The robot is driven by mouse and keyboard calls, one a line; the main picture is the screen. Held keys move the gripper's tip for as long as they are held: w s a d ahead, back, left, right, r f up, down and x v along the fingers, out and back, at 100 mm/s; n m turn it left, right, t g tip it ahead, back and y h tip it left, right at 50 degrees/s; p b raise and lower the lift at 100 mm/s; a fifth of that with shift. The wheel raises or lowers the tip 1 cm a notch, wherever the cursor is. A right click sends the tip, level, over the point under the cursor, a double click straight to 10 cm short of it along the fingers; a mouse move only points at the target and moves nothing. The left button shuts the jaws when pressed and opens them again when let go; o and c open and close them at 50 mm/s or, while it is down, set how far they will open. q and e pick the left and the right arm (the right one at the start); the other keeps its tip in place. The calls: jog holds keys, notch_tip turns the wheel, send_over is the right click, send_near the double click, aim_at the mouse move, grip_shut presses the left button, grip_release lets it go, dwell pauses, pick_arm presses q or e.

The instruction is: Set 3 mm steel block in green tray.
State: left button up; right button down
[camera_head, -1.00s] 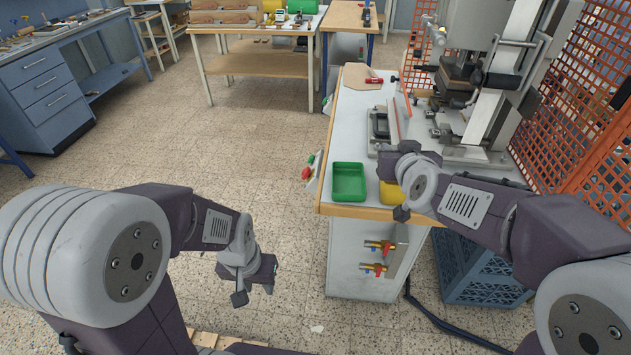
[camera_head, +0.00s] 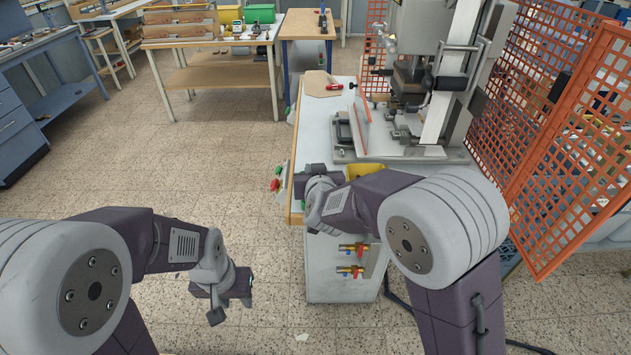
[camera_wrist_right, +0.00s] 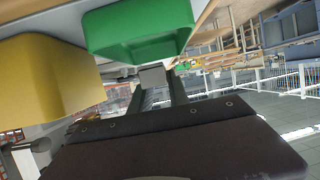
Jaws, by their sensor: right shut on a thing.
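In the right wrist view, which looks tilted over, the green tray (camera_wrist_right: 140,30) fills the top middle. My right gripper (camera_wrist_right: 158,88) is shut on a small grey steel block (camera_wrist_right: 153,76), which shows just beside the tray's rim. I cannot tell whether the block is over the tray's opening. My left gripper (camera_head: 233,306) is open and empty, low over the floor left of the bench.
A yellow tray (camera_wrist_right: 45,85) stands close beside the green one; part of it shows in the head view (camera_head: 364,170). The stamping press (camera_head: 425,85) stands farther back on the bench (camera_head: 312,130). An orange mesh guard (camera_head: 560,160) is at right. Open floor lies left.

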notch_tip(320, 180, down, 3)
jog(key=shift+f+b, duration=0.15)
jog(key=shift+b, duration=0.4)
jog(key=shift+f, duration=0.35)
jog(key=shift+f, duration=0.1)
jog(key=c, duration=1.5)
grip_release()
jog(key=shift+f, duration=0.1)
jog(key=shift+s+r, duration=0.1)
jog(key=shift+r, duration=0.25)
jog(key=p+v, duration=0.1)
jog(key=v, duration=1.1)
